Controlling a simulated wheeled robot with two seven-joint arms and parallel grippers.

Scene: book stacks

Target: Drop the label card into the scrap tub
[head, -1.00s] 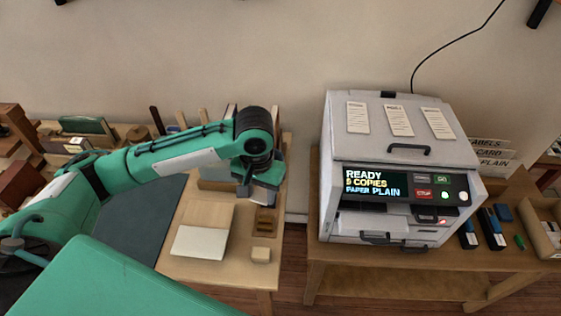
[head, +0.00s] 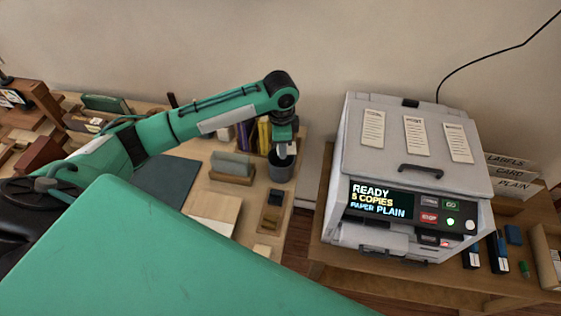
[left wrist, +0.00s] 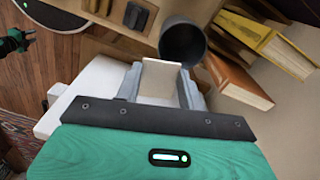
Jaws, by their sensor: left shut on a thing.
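My left gripper (head: 283,150) is above the scrap tub, a grey round tub (head: 281,168) at the back right of the wooden desk. In the left wrist view the gripper (left wrist: 161,88) is shut on the label card (left wrist: 160,80), a pale flat card between its two grey fingers. The dark mouth of the tub (left wrist: 183,44) shows just beyond the card's far edge. The card looks to be above the tub, not inside it. A small green and black part (left wrist: 14,40) at the left wrist view's edge looks like my right gripper; its jaws are unclear.
Upright books (head: 258,135) stand behind the tub, and an orange-brown book (left wrist: 238,80) is close beside it. A grey card block in a wooden holder (head: 232,168) is to its left. A copier (head: 405,180) stands on a separate table to the right, across a gap.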

